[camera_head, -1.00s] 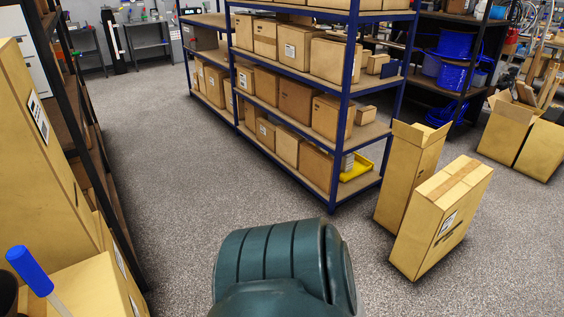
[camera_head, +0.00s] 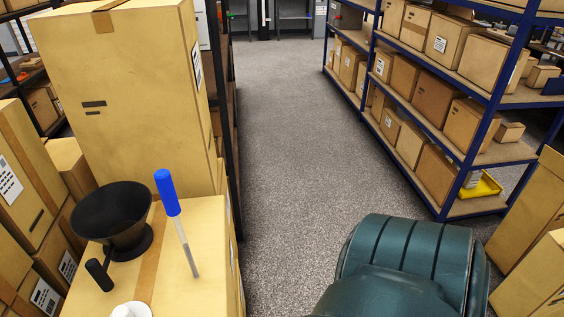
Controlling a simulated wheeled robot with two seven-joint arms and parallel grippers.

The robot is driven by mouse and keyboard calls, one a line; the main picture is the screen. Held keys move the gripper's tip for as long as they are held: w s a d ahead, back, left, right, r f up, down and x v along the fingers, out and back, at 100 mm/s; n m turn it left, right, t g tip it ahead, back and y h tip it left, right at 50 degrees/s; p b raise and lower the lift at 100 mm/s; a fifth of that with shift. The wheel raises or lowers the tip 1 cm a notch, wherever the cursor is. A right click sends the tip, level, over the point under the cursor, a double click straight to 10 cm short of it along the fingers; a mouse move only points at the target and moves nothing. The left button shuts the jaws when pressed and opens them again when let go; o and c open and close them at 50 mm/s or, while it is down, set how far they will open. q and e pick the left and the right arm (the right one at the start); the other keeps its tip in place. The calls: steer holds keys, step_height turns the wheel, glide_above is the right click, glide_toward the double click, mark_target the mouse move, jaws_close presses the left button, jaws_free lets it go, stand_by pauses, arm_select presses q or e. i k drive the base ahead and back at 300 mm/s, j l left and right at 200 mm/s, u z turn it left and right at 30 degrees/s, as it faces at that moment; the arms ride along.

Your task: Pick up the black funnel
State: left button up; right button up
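The black funnel (camera_head: 112,213) sits on top of a cardboard box (camera_head: 200,265) at the lower left. Its wide mouth faces up, and a black handle (camera_head: 100,273) sticks out toward the front. Nothing is holding it. Neither of my grippers is in view.
A tall cardboard box (camera_head: 140,110) rises behind. Blue shelving (camera_head: 440,130) with boxes stands at right. The grey floor aisle (camera_head: 285,170) is clear.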

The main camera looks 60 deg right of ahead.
mark_target(114, 216)
steer(key=k+l+u, duration=0.1)
steer(key=l, duration=0.3)
steer(key=k+l+u, duration=0.1)
steer(key=l, duration=0.25)
steer(key=k+l+u, duration=0.1)
steer(key=l, duration=0.3)
steer(key=k+l+u, duration=0.1)
steer(key=l, duration=0.25)
steer(key=k+l+u, duration=0.1)
steer(key=l, duration=0.25)
